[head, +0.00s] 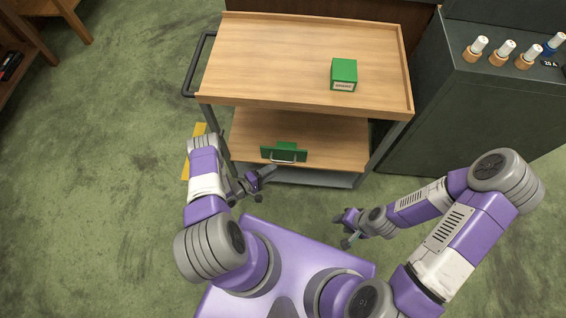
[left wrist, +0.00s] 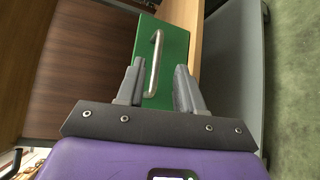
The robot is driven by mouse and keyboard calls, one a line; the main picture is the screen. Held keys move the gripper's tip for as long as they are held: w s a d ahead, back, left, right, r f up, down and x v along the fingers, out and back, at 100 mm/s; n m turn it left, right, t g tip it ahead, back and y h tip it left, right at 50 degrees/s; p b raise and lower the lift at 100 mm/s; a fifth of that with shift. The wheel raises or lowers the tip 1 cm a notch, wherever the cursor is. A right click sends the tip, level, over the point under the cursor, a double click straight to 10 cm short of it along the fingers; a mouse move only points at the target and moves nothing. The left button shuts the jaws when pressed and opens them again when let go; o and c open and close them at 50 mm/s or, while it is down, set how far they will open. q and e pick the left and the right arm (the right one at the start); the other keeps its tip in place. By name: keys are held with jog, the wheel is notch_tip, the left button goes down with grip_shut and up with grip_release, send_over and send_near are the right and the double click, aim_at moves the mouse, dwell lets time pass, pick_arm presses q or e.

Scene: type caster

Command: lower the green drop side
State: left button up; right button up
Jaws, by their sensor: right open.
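The green drop side (head: 270,154) is an upright green panel with a silver bar handle (head: 284,160), at the front of the trolley's lower shelf. My left gripper (head: 264,184) is in front and slightly left of it. In the left wrist view the left gripper (left wrist: 158,88) is open, and the green panel (left wrist: 178,52) with its handle (left wrist: 156,60) shows ahead between the fingers. I see no clear contact with the handle. My right gripper (head: 346,228) is open and empty, low in front of the trolley to the right.
The wooden trolley (head: 300,50) carries a green labelled box (head: 343,72) on top and has a push handle (head: 196,65) at left. A dark cabinet (head: 470,110) with several white-capped bottles stands at right. A yellow floor piece (head: 186,168) lies at left. Green floor is clear at left.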

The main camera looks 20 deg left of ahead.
aim_at(283, 162)
pick_arm(q)
jog(key=x, duration=0.2)
jog(key=b+x, duration=0.1)
jog(key=x, duration=0.2)
jog(key=a+b+x, duration=0.1)
jog(key=x, duration=0.1)
jog(key=shift+w, duration=0.45)
grip_shut()
